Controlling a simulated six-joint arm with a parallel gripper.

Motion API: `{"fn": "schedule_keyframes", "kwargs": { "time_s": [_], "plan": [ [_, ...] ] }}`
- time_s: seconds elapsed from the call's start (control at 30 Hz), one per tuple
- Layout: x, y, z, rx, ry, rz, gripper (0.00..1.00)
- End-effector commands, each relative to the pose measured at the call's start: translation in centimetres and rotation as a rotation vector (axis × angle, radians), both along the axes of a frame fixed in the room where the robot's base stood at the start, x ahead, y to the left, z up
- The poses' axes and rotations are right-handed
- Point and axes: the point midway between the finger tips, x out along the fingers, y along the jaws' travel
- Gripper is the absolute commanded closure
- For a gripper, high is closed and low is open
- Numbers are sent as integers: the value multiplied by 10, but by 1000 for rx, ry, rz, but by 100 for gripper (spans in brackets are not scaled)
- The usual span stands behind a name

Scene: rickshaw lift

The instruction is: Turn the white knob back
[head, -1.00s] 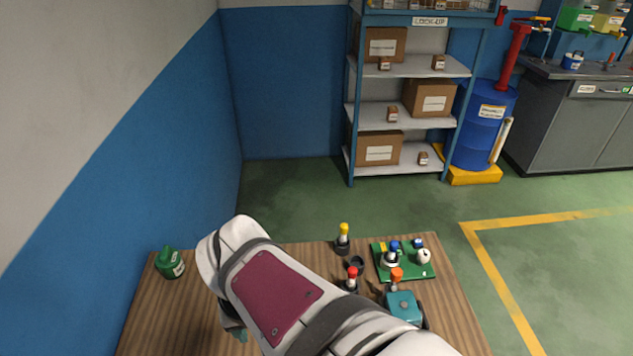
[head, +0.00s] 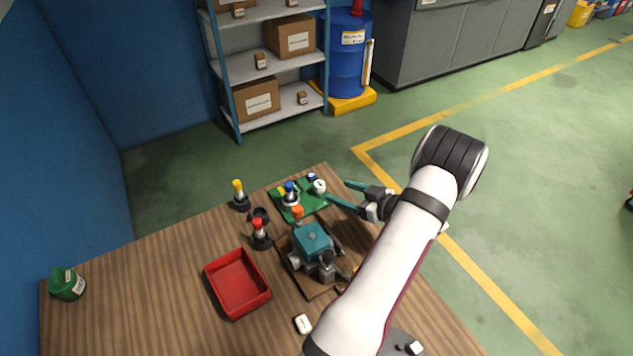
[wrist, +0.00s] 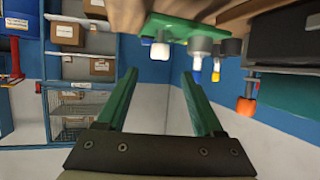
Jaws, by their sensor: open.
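The white knob (head: 319,187) stands on the right part of a green board (head: 311,208) at the table's far edge. In the wrist view, which is upside down, the white knob (wrist: 160,51) hangs from the board just beyond my fingertips, roughly centred between them. My gripper (head: 337,190) is open and empty, reaching in from the right with its two green fingers pointing at the knob. They look apart from it; the exact gap is hard to tell. In the wrist view my gripper (wrist: 159,74) shows the fingers spread.
Beside the knob on the board are blue-topped and yellow parts. A teal machine (head: 312,238) with an orange knob (head: 298,212) stands close in front. Yellow (head: 238,188) and red (head: 257,226) knobs are left.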

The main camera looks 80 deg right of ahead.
Motion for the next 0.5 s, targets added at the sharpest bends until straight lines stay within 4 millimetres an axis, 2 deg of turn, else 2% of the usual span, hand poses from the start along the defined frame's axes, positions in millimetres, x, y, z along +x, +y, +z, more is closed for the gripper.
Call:
{"fn": "schedule_keyframes", "kwargs": {
  "time_s": [0.1,0.23,0.33,0.5],
  "plan": [
    [28,-15,-13,1,1,4,31],
    [52,-29,-24,0,1,2,31],
    [64,-36,-30,-1,1,2,31],
    [73,-42,-34,-1,2,-1,31]
  ]
}}
